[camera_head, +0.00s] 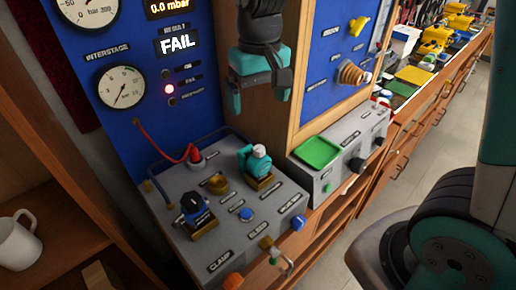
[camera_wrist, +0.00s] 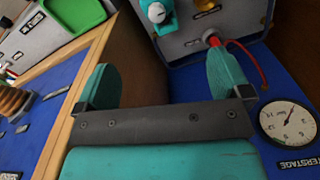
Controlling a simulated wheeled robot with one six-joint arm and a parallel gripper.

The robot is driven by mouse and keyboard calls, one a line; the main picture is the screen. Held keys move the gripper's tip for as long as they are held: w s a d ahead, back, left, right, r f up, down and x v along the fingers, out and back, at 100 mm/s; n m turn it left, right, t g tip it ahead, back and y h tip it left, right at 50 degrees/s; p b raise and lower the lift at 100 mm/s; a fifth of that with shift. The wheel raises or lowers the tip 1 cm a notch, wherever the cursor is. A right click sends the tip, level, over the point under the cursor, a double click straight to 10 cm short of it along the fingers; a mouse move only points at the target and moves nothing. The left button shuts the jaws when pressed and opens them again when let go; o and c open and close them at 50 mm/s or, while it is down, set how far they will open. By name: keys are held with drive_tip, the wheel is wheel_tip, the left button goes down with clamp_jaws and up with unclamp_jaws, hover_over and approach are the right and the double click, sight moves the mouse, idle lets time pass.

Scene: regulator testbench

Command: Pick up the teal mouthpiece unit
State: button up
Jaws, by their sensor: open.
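The teal mouthpiece unit (camera_head: 258,158) sits upright on a brass-coloured block on the grey bench box. It has a pale top. In the wrist view the teal unit (camera_wrist: 160,14) is at the top edge, partly cut off, beyond my fingers. My gripper (camera_head: 261,97) is open and empty, with its teal fingers pointing down. It hangs above the box in front of the blue panel, higher in the picture than the unit and apart from it. In the wrist view my gripper (camera_wrist: 164,82) shows its two teal fingers spread wide.
A dark blue-topped unit (camera_head: 196,210) stands on the same box, front left. A red hose (camera_head: 158,150) runs to a red fitting left of the teal unit. A green tray (camera_head: 317,152) is to the right. A wooden post (camera_head: 297,105) stands close beside my gripper.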

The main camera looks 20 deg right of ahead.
sight(259, 157)
drive_tip(key=f+p, duration=0.1)
drive_tip(key=f, duration=0.7)
drive_tip(key=f+p, duration=0.1)
drive_tip(key=f, duration=0.2)
drive_tip(key=shift+w+d+f+p, duration=0.1)
drive_tip(key=shift+w+f+p, duration=0.2)
drive_tip(key=shift+f+p, duration=0.5)
drive_tip(key=shift+f, duration=0.15)
drive_tip(key=shift+f+p, duration=0.75)
drive_tip(key=shift+f, duration=1.35)
drive_tip(key=c, duration=1)
